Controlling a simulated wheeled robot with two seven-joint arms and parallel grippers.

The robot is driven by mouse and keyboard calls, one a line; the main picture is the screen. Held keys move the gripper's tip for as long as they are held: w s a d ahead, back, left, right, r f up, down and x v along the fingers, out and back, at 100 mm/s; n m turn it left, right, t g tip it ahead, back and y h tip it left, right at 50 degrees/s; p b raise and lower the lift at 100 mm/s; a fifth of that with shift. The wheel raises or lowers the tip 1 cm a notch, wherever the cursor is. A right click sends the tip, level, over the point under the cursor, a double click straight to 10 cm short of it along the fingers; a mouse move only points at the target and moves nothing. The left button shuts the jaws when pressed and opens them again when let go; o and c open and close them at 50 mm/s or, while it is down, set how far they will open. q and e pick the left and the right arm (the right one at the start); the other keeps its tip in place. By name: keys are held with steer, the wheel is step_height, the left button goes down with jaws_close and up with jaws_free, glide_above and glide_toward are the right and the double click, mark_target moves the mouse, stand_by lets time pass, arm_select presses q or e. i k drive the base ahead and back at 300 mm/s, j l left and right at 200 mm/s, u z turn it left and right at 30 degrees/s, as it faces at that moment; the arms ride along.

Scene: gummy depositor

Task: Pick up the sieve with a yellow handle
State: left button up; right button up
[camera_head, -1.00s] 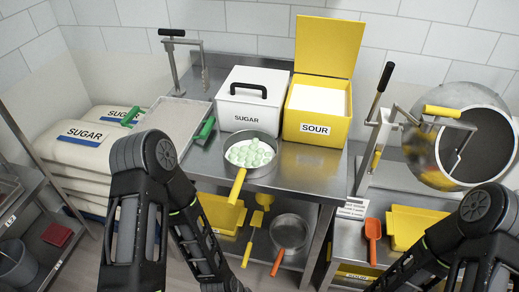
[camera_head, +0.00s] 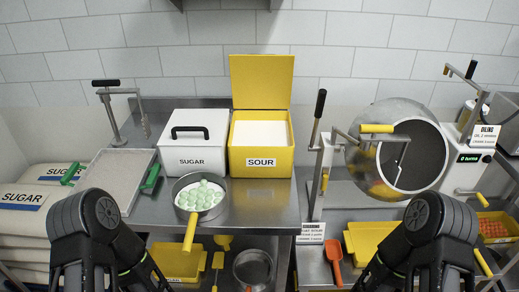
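The sieve with a yellow handle (camera_head: 190,233) sits on the steel table (camera_head: 262,210), near its front edge. Its round grey bowl holds many pale green gummies (camera_head: 201,196) on a white layer. The yellow handle points toward me and reaches past the table edge. My two black arms show at the bottom left and bottom right, both apart from the sieve. Neither gripper shows in this view.
A white SUGAR box (camera_head: 193,140) and an open yellow SOUR box (camera_head: 261,147) stand behind the sieve. A tray with green handles (camera_head: 115,180) lies left. A tilted drum (camera_head: 400,155) stands right. Another pan (camera_head: 253,268) and yellow tools are below.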

mark_target(198, 196)
steer(key=l+u, duration=0.15)
steer(key=l, duration=0.65)
steer(key=l+u, duration=0.15)
steer(key=l, duration=0.6)
steer(key=k+l+u, duration=0.1)
steer(key=l, duration=0.65)
steer(key=k+l+u, duration=0.15)
steer(key=l, duration=0.65)
steer(key=i+j, duration=0.15)
steer(key=j, duration=0.2)
steer(key=i+j, duration=0.1)
steer(key=j, duration=0.25)
